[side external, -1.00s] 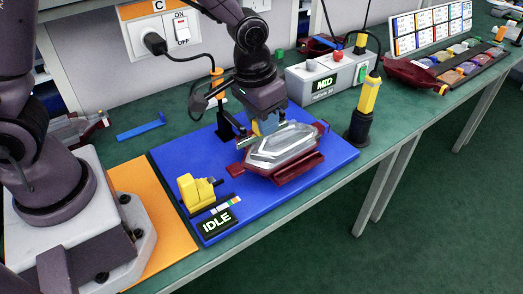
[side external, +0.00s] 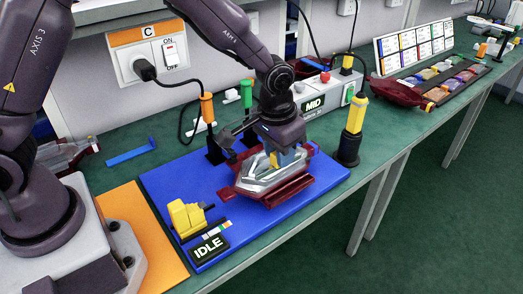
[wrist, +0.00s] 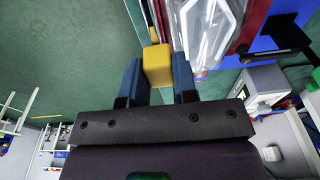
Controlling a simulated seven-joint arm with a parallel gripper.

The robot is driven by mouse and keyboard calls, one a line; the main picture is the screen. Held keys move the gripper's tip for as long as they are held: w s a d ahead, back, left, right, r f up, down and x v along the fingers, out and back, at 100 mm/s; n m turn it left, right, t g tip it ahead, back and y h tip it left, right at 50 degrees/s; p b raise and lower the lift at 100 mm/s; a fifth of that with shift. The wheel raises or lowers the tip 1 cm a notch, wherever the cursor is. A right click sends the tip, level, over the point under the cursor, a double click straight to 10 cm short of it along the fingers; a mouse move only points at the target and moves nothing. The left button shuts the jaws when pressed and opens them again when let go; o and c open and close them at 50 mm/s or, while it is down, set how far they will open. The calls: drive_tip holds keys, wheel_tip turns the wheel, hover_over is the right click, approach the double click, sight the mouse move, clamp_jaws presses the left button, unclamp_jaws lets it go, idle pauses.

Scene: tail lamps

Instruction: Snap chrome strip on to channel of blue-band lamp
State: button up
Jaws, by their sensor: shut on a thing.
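The clear, silvery lamp (side external: 262,181) lies in a dark red cradle (side external: 291,192) on the blue mat. It also shows at the top of the wrist view (wrist: 212,28). I cannot make out a blue band. My gripper (side external: 284,158) is over the lamp's far side. In the wrist view, the blue fingers of my gripper (wrist: 158,82) are shut on a yellow block (wrist: 157,65). A thin strip (wrist: 153,22) runs upward from the block beside the lamp. I cannot tell whether it touches the lamp's channel.
A yellow fixture (side external: 187,217) and an IDLE sign (side external: 208,247) stand at the mat's front left. Orange-topped (side external: 206,106) and green-topped (side external: 247,92) posts stand behind. A black-and-yellow post (side external: 354,130) is right of the mat. The MID box (side external: 315,103) stands at the back.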

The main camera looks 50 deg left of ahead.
drive_tip(key=w, duration=0.3)
drive_tip(key=shift+d+r, duration=0.2)
drive_tip(key=shift+d, duration=0.2)
drive_tip(key=shift+f, duration=0.1)
drive_tip(key=shift+f, duration=2.8)
drive_tip(key=shift+f, duration=1.2)
drive_tip(key=shift+r, duration=0.1)
drive_tip(key=shift+r, duration=0.75)
